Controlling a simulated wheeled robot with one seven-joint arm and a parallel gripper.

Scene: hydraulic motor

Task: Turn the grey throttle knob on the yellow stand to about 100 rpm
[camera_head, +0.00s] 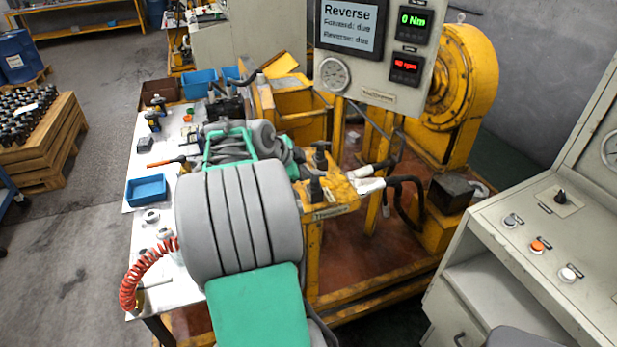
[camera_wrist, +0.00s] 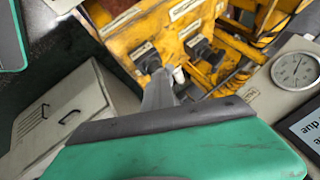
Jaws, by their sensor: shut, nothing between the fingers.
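The yellow stand (camera_head: 338,192) is right of my arm in the head view and carries two dark grey handled controls, a far one (camera_head: 320,155) and a near one (camera_head: 315,190). The wrist view shows two dark controls on the yellow stand, a left one (camera_wrist: 147,57) and a right one (camera_wrist: 201,46). I cannot tell which is the throttle knob. My gripper (camera_wrist: 160,78) is shut and empty, its tips just below the left control in the wrist view; I cannot tell whether they touch. In the head view my arm hides the gripper.
The instrument panel (camera_head: 372,45) shows "Reverse", green "0 Nm" and a red rpm reading too small to read surely. White-ended hoses (camera_head: 370,185) leave the stand's right side. A grey console (camera_head: 540,225) stands at right. A white table (camera_head: 140,215) with parts is at left.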

